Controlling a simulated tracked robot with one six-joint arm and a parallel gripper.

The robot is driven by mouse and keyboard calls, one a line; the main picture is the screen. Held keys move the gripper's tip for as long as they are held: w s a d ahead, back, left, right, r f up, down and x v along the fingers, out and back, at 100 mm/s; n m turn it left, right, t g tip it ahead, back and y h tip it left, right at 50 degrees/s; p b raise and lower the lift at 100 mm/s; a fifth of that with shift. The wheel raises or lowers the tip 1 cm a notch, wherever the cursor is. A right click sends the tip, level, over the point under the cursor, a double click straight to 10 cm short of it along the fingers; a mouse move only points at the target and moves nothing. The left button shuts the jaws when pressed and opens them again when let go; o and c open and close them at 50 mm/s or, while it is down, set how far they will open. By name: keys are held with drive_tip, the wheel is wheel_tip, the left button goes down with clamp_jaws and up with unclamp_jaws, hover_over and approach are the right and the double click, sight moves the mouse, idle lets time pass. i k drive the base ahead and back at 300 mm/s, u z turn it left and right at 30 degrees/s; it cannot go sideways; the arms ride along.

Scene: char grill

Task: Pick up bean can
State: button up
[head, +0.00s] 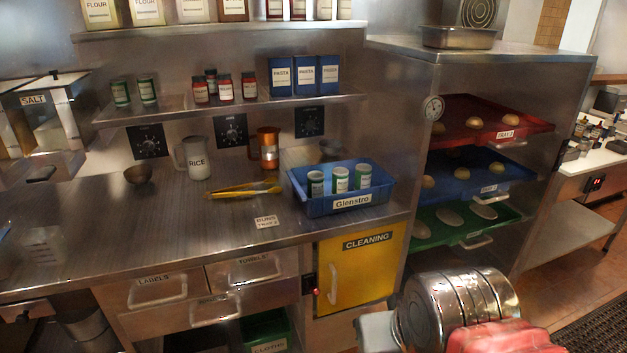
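No can has a label I can clearly read as beans. Several small cans with green and white labels are in view. A green-and-white can (341,179) stands upright in the blue bin (350,205) marked Glenstro on the counter, between two others like it. Two more green-labelled cans (121,92) stand on the lower wall shelf at left. Red-labelled jars (226,87) stand on the same shelf, towards the middle. Part of my arm shows close up at the bottom right. My gripper's fingertips do not show.
Yellow tongs (243,190), a rice jug (196,158), a copper-coloured mug (268,148) and a small bowl (138,174) are on the steel counter. Blue pasta boxes (306,76) fill the shelf's right end. A tray rack with a red tray (540,124) stands at right. The counter's left front is mostly clear.

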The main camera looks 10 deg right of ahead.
sight(315, 179)
drive_tip(key=u, duration=0.4)
drive_tip(key=i, duration=0.95)
drive_tip(key=u, duration=0.5)
